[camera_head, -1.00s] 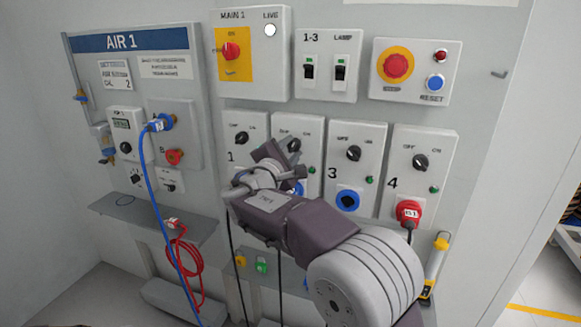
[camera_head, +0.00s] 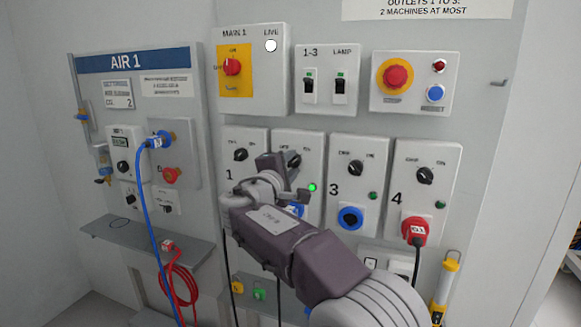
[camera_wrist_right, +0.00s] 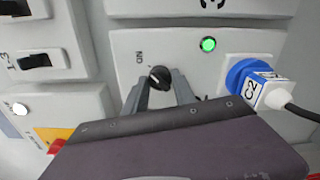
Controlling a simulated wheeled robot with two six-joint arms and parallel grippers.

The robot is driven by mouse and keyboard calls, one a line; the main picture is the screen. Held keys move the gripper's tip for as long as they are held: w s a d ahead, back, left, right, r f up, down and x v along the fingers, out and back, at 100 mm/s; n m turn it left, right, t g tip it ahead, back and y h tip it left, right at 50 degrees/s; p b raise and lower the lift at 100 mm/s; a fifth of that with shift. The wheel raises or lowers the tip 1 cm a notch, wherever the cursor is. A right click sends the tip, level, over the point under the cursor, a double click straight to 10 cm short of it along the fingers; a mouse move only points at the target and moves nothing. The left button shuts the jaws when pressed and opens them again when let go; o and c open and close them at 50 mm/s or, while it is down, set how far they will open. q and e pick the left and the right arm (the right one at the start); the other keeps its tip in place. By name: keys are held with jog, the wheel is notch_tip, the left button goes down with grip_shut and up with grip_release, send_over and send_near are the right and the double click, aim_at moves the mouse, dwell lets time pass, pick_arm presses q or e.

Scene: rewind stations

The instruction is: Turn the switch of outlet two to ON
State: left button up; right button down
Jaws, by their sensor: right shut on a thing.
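The outlet two box (camera_head: 315,145) is the second in the lower row in the head view, partly hidden by my right gripper (camera_head: 284,178). Its black switch knob (camera_head: 294,160) shows just beyond the fingers. In the right wrist view the knob (camera_wrist_right: 160,77) sits between the fingertips of my right gripper (camera_wrist_right: 160,88), which is shut on it. The knob's white mark is on the side toward the ON label (camera_wrist_right: 139,57). The green lamp (camera_head: 312,187) of outlet two is lit, also in the wrist view (camera_wrist_right: 208,44). My left gripper is not in view.
A blue plug marked C2 (camera_wrist_right: 262,86) with a dark cable sits in outlet two's socket, close to my gripper. Outlet three (camera_head: 351,217) has an empty blue socket. A red plug (camera_head: 413,231) is in outlet four. The main switch (camera_head: 232,67) is above.

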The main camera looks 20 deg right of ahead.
jog(key=c, duration=1)
grip_release()
jog(key=v, duration=0.9)
